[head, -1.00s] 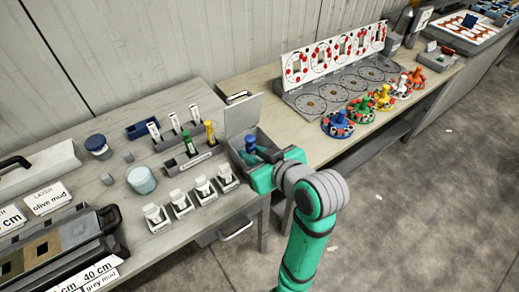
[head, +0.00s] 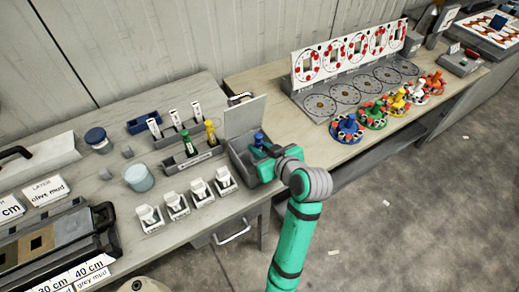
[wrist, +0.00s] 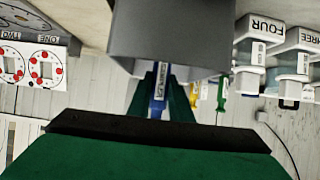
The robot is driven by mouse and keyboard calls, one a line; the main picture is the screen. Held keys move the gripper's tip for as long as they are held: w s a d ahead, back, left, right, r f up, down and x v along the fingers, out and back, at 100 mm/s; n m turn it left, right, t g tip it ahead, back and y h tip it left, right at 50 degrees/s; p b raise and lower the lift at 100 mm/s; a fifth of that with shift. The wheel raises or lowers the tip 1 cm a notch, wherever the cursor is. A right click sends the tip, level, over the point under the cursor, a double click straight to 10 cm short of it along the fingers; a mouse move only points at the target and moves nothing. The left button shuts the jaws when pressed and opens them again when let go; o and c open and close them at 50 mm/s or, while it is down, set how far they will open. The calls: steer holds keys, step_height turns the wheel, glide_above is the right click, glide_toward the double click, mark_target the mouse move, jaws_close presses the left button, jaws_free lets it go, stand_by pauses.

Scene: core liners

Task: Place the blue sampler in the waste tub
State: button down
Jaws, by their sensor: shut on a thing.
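The blue sampler (head: 259,139) is held upright in my gripper (head: 261,150), and its top shows above the fingers. In the wrist view it is a narrow blue shaft with a white label (wrist: 159,82) between my fingers (wrist: 160,92). A grey open box with a raised lid (head: 243,117), which appears to be the waste tub, stands at the right end of the near bench. My gripper is at the box's right side, over or within its opening. The sampler's lower end is hidden, so I cannot tell whether it touches the box floor.
A grey rack (head: 190,157) with a green and a yellow tool stands left of the box. Several white labelled holders (head: 200,191) line the bench front. A pale blue jar (head: 139,178) stands further left. Coloured knobbed discs (head: 373,116) stand on the right bench.

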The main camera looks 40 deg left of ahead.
steer(key=shift+f, duration=0.65)
steer(key=shift+s+a+f, duration=0.15)
steer(key=shift+s, duration=0.05)
steer(key=shift+f, duration=0.15)
steer(key=c, duration=1.6)
jaws_free()
